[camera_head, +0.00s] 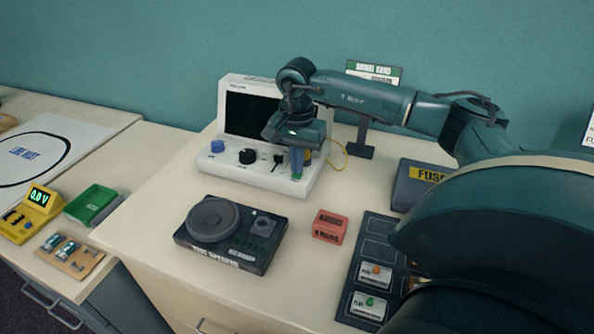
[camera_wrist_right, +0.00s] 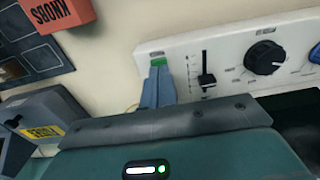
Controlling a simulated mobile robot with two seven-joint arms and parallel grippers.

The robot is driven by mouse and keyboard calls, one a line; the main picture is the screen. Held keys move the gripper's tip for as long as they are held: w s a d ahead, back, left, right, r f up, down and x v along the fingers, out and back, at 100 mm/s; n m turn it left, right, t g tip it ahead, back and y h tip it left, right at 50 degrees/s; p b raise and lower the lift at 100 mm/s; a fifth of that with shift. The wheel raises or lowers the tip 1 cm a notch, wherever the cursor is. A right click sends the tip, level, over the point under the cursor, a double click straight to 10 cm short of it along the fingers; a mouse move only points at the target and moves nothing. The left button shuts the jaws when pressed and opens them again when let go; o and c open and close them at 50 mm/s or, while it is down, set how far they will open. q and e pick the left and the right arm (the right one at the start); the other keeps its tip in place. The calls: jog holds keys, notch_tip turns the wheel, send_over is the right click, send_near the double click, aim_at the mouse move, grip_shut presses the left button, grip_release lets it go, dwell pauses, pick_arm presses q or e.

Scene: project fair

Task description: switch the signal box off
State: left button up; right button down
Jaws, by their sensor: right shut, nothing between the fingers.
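The signal box (camera_head: 210,162) is a white console with a dark screen, standing at the back of the table. Its sloped front has a blue knob (camera_head: 217,146), a black knob (camera_head: 247,156) and a slider (camera_head: 278,160). These controls also show in the wrist view, with the black knob (camera_wrist_right: 264,57) and the slider (camera_wrist_right: 207,80). My right gripper (camera_head: 297,172) is shut and empty, with its fingertips at the right end of the front panel. In the wrist view the fingertips (camera_wrist_right: 158,72) are right at a small green part (camera_wrist_right: 158,61), partly hidden; contact is unclear. My left gripper is not in view.
A dark speaker unit (camera_head: 240,262) and a red knobs box (camera_head: 330,226) lie in front. A dark tray (camera_head: 345,304) and a fuse box (camera_head: 412,185) are at the right. A stand with a sign (camera_head: 374,72) rises behind. Bare tabletop lies left of the speaker.

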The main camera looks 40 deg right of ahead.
jog(key=shift+r, duration=0.6)
notch_tip(320, 180, up, 2)
jog(key=shift+r+p, duration=0.1)
jog(key=shift+p, duration=0.85)
pick_arm(q)
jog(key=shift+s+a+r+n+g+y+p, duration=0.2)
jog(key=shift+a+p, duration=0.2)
jog(key=shift+p, duration=0.3)
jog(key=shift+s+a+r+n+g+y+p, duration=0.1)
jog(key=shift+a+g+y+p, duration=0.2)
jog(key=shift+p, duration=0.4)
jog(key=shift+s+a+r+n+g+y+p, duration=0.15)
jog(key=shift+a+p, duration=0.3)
jog(key=shift+p, duration=0.25)
pick_arm(e)
jog(key=shift+r, duration=2.9)
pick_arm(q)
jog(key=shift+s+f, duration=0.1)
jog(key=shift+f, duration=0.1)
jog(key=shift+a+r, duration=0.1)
